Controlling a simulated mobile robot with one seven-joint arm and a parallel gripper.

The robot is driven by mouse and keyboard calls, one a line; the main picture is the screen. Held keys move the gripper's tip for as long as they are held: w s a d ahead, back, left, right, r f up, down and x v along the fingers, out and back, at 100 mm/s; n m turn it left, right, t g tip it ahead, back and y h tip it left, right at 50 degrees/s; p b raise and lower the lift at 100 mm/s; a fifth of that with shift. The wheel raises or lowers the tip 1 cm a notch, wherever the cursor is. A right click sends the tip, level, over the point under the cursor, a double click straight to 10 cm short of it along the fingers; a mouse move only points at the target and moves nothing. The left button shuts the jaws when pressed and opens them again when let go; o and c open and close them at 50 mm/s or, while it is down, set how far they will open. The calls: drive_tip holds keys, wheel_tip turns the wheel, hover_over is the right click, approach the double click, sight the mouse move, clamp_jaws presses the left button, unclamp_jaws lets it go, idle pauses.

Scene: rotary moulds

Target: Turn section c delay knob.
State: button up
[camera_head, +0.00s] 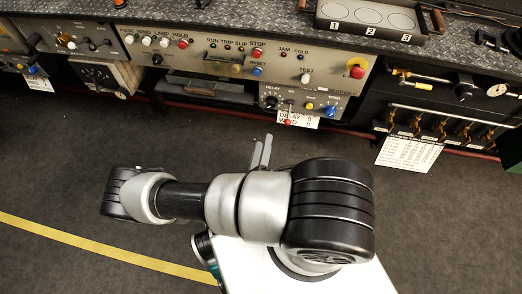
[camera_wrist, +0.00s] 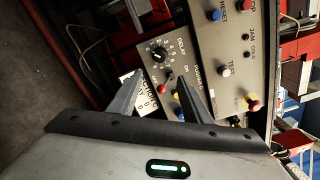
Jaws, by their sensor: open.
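A black round knob with a white pointer line (camera_wrist: 158,53) sits on a small grey panel (camera_wrist: 176,48) marked DELAY, with a ring of numbers around it. The same knob shows in the head view (camera_head: 271,101), on the small panel below the big console. My gripper (camera_wrist: 160,76) is open, its two fingers apart and empty, pointing at this panel. The knob appears between and beyond the fingertips, with no visible contact. In the head view my gripper (camera_head: 262,150) shows only as thin finger ends in front of the panel.
A red button (camera_wrist: 162,90) and a partly hidden yellow button (camera_wrist: 178,97) sit close to the knob. A white card (camera_head: 300,120) hangs under the panel. The console (camera_head: 330,68) with buttons and lamps is above. Brass valves (camera_head: 440,125) stand to the right. Open floor lies in front.

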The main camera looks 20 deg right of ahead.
drive_tip(key=shift+v, duration=1.2)
